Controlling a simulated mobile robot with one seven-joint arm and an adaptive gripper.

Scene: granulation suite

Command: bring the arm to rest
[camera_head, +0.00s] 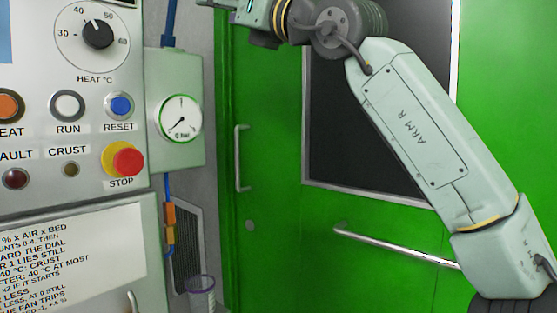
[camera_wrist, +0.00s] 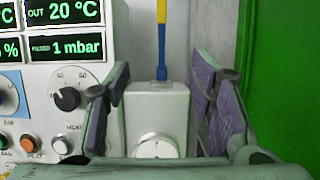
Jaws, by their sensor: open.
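My arm reaches up across the right of the head view, with its end at the top edge, where the fingers are cut off. In the wrist view my gripper (camera_wrist: 163,100) is open, its two purple-padded fingers wide apart with nothing between them. Beyond the gap stand a grey gauge box and its round gauge (camera_wrist: 157,146), which also shows in the head view (camera_head: 181,119). I cannot tell the exact distance from the fingers to the box.
A control panel (camera_head: 30,72) with a heat dial (camera_head: 97,34), several buttons and a red stop button (camera_head: 128,162) stands at the left. Green doors (camera_head: 270,240) with a long handle (camera_head: 390,246) stand behind my arm. A clear cup (camera_head: 201,294) is at the bottom.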

